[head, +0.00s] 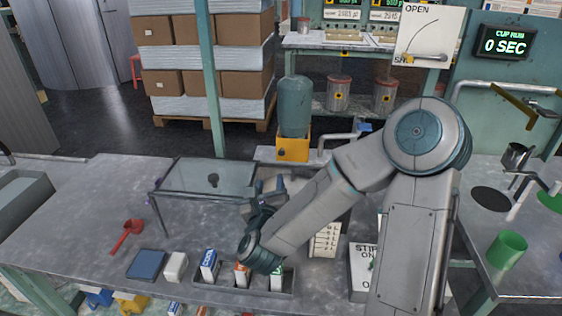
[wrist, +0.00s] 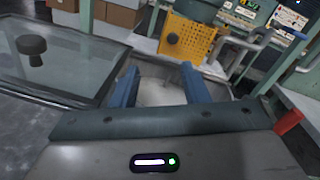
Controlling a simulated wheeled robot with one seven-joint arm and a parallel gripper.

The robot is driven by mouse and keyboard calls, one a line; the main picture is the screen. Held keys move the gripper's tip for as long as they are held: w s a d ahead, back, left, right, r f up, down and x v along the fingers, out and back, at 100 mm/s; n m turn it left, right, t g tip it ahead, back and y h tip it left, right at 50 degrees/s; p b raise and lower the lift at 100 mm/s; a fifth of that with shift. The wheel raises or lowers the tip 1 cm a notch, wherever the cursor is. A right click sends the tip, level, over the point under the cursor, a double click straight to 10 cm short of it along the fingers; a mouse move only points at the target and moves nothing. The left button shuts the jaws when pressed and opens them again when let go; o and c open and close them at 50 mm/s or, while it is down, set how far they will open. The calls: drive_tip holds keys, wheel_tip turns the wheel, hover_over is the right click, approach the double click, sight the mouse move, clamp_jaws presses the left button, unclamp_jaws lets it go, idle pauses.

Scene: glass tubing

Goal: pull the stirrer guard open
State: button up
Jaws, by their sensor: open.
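The stirrer guard looks to be the yellow panel (head: 293,150) with a dark round knob, at the foot of a green vessel (head: 295,103) at the back of the bench. In the wrist view the yellow panel (wrist: 203,40) is perforated and upright, with its knob on the left half. My gripper (head: 268,184) is in front of the panel and below it in the picture, apart from it. In the wrist view its two blue fingers (wrist: 158,70) are spread, with only bench between them. The panel's hinge is not clear.
A glass-topped frame (head: 180,177) with a dark knob stands left of my gripper. A tray (head: 225,283) with several small cartons lies below my arm. A red scoop (head: 125,235) lies at left. A green cup (head: 505,250) stands at right.

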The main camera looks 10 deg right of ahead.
sight(281, 153)
drive_tip(key=w+d, duration=0.1)
drive_tip(key=w, duration=0.3)
drive_tip(key=w+d+m+h, duration=0.1)
drive_tip(key=w+d, duration=0.1)
drive_tip(key=w, duration=0.2)
drive_tip(key=w+d+m, duration=0.1)
drive_tip(key=w+d, duration=0.1)
drive_tip(key=w, duration=0.2)
drive_tip(key=shift+w+d+r+p, duration=0.1)
drive_tip(key=shift+w+d+p, duration=0.1)
drive_tip(key=shift+w+p, duration=0.15)
clamp_jaws()
